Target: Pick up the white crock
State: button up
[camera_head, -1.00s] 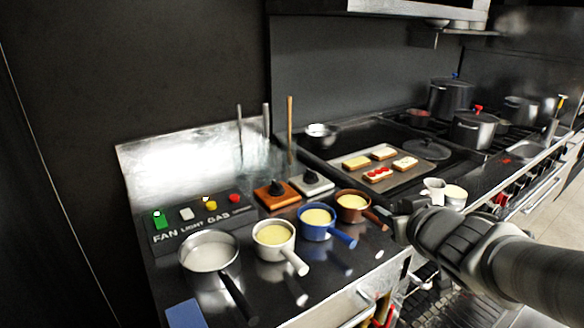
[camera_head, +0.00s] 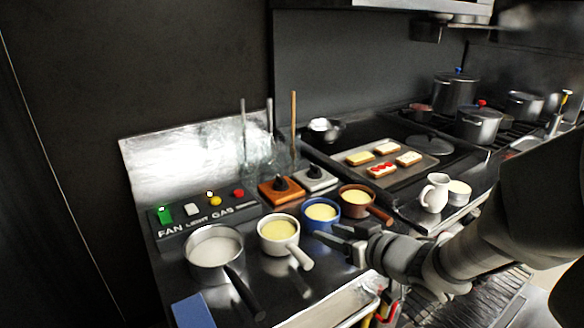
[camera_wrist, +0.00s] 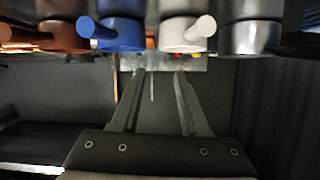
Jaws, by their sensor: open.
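The white crock (camera_head: 268,244) is a small round pot with yellow contents and a stubby handle pointing to the front right. It stands upright on the steel counter, left of the blue crock (camera_head: 317,227). My gripper (camera_head: 336,240) is open and empty, in front of the blue crock and right of the white crock's handle, touching neither as far as I can tell. In the wrist view, which looks upside down, the white crock (camera_wrist: 182,48) and its handle show at the top, beyond my open fingers (camera_wrist: 160,75).
A steel saucepan (camera_head: 208,265) stands to the left and a brown crock (camera_head: 352,209) to the right of the row. A blue block (camera_head: 193,312) lies at the front left. A switch panel (camera_head: 205,233) is behind. A white pitcher (camera_head: 433,196) stands farther right.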

jog(key=b, duration=0.2)
send_near(297, 223)
jog(key=x, duration=0.3)
jog(key=shift+w, duration=0.1)
jog(key=shift+w+a+f, duration=0.1)
jog(key=shift+w+a, duration=0.2)
jog(key=shift+w, duration=0.2)
jog(key=b+x, duration=0.1)
jog(key=x, duration=0.3)
jog(key=shift+a+f+b, duration=0.1)
jog(key=shift+b, duration=0.3)
jog(key=shift+w+a+f, duration=0.1)
jog(key=shift+w+a, duration=0.2)
jog(key=shift+w, duration=0.1)
grip_shut()
jog(key=shift+s+f, duration=0.1)
